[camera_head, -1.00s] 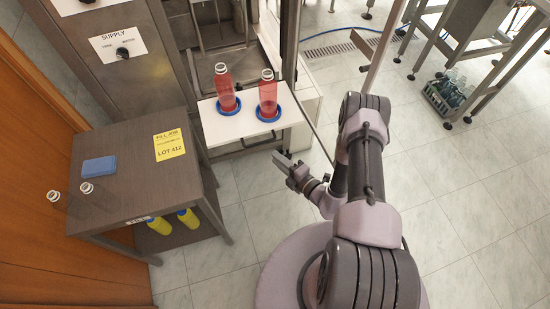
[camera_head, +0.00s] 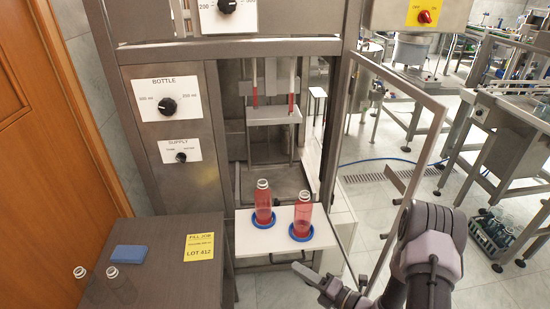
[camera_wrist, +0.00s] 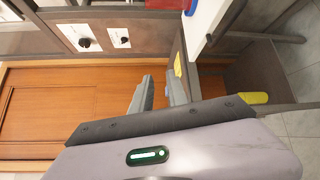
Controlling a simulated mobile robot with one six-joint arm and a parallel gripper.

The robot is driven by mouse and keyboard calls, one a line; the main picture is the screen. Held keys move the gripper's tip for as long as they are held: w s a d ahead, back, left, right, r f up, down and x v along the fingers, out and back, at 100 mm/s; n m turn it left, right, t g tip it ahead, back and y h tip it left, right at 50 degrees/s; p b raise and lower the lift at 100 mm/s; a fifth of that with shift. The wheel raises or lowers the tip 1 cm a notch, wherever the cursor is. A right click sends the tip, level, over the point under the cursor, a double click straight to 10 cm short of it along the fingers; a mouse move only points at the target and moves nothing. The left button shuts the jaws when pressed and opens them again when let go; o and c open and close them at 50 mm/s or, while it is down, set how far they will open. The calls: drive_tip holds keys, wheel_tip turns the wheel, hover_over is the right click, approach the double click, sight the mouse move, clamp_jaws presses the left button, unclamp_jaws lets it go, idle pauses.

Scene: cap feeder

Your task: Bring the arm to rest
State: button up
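My gripper (camera_head: 298,268) is low in the head view, below the white shelf, and touches nothing there. In the wrist view its two fingers (camera_wrist: 158,94) stand apart with nothing between them. My arm is bent at the lower right of the head view. Two clear bottles of red liquid, a left one (camera_head: 263,203) and a right one (camera_head: 302,214), stand upright in blue rings (camera_head: 301,235) on the white shelf (camera_head: 251,240) of the filling machine.
The machine's open door (camera_head: 413,150) stands close to my arm. A crate of bottles (camera_head: 489,232) is at right.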

drive_tip(key=s+a+r+n+g+b, duration=0.1)
drive_tip(key=s+a+r+n+g, duration=0.25)
drive_tip(key=r+n, duration=0.25)
drive_tip(key=s+a+r+n+g+y, duration=0.1)
drive_tip(key=s+a+r+n+g, duration=0.25)
drive_tip(key=r+n, duration=0.3)
drive_tip(key=s+a+r+n+g+b, duration=0.1)
drive_tip(key=s+a+r+n+g, duration=0.3)
drive_tip(key=n, duration=0.3)
drive_tip(key=s+d+r+n+t+h+b, duration=0.1)
drive_tip(key=s+d+r+n+t+h, duration=0.4)
drive_tip(key=s+d+r+n+h, duration=0.5)
drive_tip(key=s+n+h, duration=0.1)
drive_tip(key=n, duration=0.7)
drive_tip(key=shift+s+b, duration=0.15)
drive_tip(key=shift+b, duration=0.25)
